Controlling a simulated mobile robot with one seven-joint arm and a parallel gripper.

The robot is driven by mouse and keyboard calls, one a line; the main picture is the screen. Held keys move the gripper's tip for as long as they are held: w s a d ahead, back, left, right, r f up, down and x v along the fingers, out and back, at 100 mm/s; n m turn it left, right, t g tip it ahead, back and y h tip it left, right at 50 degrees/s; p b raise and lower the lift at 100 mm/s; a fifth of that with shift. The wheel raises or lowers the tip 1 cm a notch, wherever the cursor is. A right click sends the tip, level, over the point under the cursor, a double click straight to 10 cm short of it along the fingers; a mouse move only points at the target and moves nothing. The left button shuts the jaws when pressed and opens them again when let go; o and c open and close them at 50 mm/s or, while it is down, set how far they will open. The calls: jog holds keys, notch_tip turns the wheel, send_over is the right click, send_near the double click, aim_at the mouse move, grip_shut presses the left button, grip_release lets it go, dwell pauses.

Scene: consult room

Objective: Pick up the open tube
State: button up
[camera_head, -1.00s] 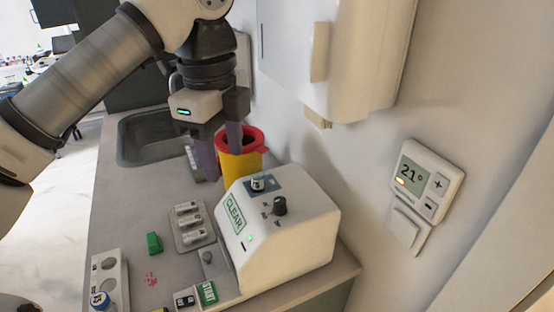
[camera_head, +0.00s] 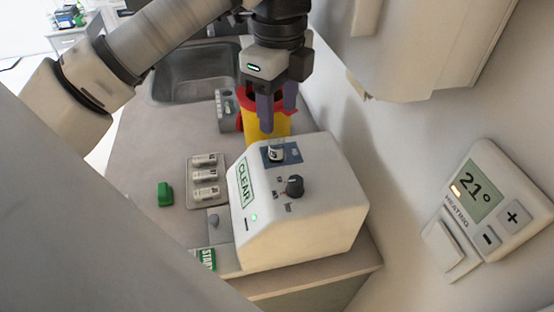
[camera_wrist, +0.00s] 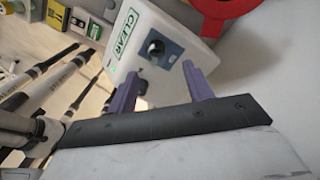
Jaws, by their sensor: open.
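The open tube (camera_head: 276,154) is a small white, short cylinder standing upright in the blue square on top of the white machine marked CLEAR (camera_head: 310,220). In the wrist view the tube (camera_wrist: 156,47) is seen from above with a dark round mouth. My gripper (camera_head: 277,112) is open, its two purple fingers pointing down just above and behind the tube in the head view. In the wrist view my gripper (camera_wrist: 160,76) has its fingers apart on the near side of the tube, with nothing between them. Touching cannot be seen.
A yellow bin with a red rim (camera_head: 266,124) stands right behind the machine, close to my fingers. A tray of small vials (camera_head: 207,182) and a green block (camera_head: 165,194) lie to the left. A wall and thermostat (camera_head: 480,205) bound the right.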

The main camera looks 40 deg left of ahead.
aim_at(277, 141)
jog(key=f+b, duration=0.1)
jog(key=f, duration=0.1)
jog(key=f+b, duration=0.1)
jog(key=f, duration=0.2)
jog(key=f+b, duration=0.1)
jog(key=f, duration=0.1)
jog(key=shift+s+f, duration=0.2)
jog(key=shift+s, duration=0.05)
jog(key=shift+r, duration=0.1)
jog(key=shift+c, duration=0.4)
grip_shut()
